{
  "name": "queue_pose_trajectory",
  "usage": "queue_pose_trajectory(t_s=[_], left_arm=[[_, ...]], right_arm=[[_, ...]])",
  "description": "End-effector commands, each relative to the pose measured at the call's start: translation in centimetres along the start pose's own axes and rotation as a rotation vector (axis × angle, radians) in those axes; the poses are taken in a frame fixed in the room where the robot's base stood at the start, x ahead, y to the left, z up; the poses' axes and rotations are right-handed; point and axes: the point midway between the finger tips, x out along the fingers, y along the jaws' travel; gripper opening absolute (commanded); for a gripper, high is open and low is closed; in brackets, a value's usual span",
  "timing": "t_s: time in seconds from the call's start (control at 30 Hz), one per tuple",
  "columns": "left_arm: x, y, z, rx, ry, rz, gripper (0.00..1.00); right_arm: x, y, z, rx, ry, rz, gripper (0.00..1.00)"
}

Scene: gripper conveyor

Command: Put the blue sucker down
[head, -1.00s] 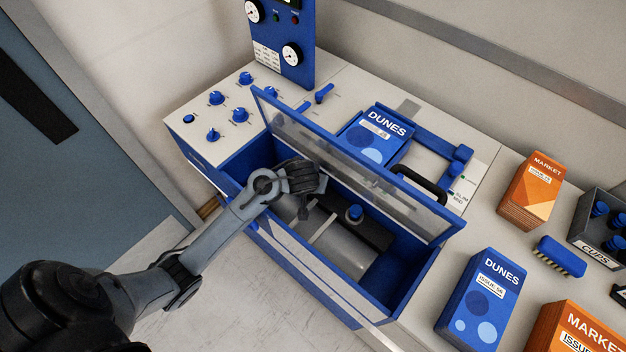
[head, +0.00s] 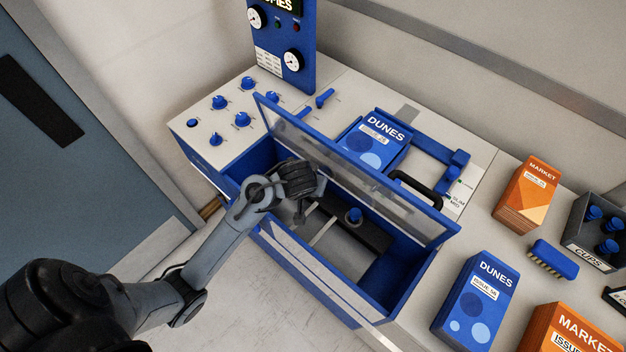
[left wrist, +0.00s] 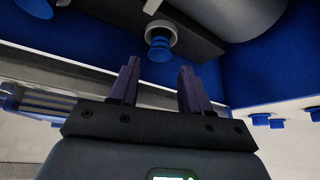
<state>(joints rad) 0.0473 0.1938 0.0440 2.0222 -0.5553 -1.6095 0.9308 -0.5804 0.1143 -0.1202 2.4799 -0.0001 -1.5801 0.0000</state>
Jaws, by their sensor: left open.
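A blue sucker (head: 354,216) stands on a black bar inside the open blue-walled bay. In the left wrist view a blue ribbed sucker (left wrist: 160,48) sits in a pale ring on the dark bar, just beyond the fingertips. Part of another blue piece (left wrist: 36,8) shows at the upper left there. I cannot tell which of these matches the head view. My left gripper (left wrist: 159,76) is open, its dark fingers apart with nothing held between them. In the head view my left gripper (head: 305,208) reaches into the bay, left of the visible sucker; its fingertips are partly hidden.
A raised clear lid (head: 335,165) edges the bay's back side. A black CUPS rack (head: 590,256) with several blue suckers stands at far right. A blue brush (head: 554,260), blue DUNES box (head: 476,300) and orange MARKET box (head: 527,196) are on the worktop.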

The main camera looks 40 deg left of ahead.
Motion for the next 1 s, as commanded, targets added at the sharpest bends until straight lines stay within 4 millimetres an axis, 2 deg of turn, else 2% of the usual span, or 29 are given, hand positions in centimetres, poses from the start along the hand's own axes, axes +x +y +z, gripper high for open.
queue_pose_trajectory(t_s=[0.03, 0.2, 0.4, 1.0], left_arm=[[-1.3, 0.1, -0.2, -0.004, 0.002, 0.003, 0.47], [-3.8, 0.0, -0.1, -0.003, 0.001, 0.002, 0.47], [-5.5, 0.0, -0.1, -0.001, 0.0, 0.0, 0.47], [-5.9, 0.0, 0.0, -0.001, 0.0, -0.001, 0.47]], right_arm=[[-0.6, 0.0, -0.2, 0.0, 0.0, 0.0, 0.43], [-1.2, 0.0, -0.4, 0.0, 0.0, 0.0, 0.43], [-1.4, 0.1, -0.5, -0.002, 0.0, 0.002, 0.43], [-1.5, 0.3, -0.4, -0.008, -0.001, 0.007, 0.43]])
